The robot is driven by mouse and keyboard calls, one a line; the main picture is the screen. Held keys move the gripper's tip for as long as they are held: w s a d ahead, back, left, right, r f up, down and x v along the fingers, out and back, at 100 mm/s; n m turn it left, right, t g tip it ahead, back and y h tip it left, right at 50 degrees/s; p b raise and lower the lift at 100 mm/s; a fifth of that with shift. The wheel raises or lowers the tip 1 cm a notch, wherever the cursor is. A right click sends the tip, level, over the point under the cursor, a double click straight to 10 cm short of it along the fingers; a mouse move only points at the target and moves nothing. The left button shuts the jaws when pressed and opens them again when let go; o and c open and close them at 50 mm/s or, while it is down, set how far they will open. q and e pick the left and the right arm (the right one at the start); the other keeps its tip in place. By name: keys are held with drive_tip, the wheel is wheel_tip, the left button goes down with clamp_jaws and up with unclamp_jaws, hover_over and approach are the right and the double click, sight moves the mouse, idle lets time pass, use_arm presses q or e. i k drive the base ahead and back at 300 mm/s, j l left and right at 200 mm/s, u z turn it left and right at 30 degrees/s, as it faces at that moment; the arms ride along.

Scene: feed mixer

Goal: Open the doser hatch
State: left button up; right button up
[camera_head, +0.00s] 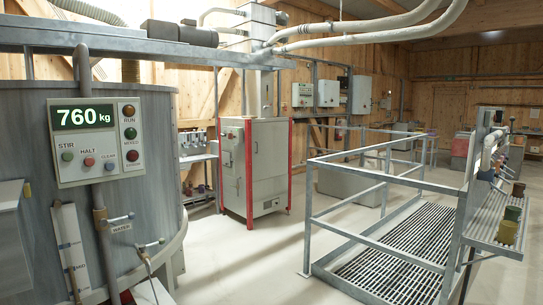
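No part in view is labelled as the doser hatch, and I cannot tell for sure which one it is. A grey metal box with a slanted top (12,245) is cut off at the left edge, beside the big grey mixer tank (150,130). A tall grey cabinet with red corner posts (270,165) stands in the middle; its front looks closed. The control panel (97,142) on the tank reads 760 kg and has STIR, HALT and CLEAR buttons. Neither of my grippers shows in the head view.
A water pipe with valve handles (122,222) and a white gauge strip (70,250) are on the tank front. A railed grating platform (400,262) is at right, with small pots (508,226) on its shelf. The pale floor (235,265) between is clear.

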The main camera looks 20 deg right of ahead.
sight(270, 141)
drive_tip(key=i+l+z, duration=0.35)
drive_tip(key=i, duration=0.3)
drive_tip(key=i+l+z, duration=0.3)
drive_tip(key=i, duration=0.4)
drive_tip(key=i+z, duration=0.35)
drive_tip(key=i, duration=0.3)
drive_tip(key=i+u, duration=0.15)
drive_tip(key=i, duration=0.5)
drive_tip(key=i+u, duration=0.15)
drive_tip(key=i, duration=0.5)
drive_tip(key=i+u, duration=0.15)
drive_tip(key=i, duration=0.5)
drive_tip(key=i+l+u, duration=0.15)
drive_tip(key=i, duration=0.45)
drive_tip(key=i+u, duration=0.15)
drive_tip(key=i, duration=2)
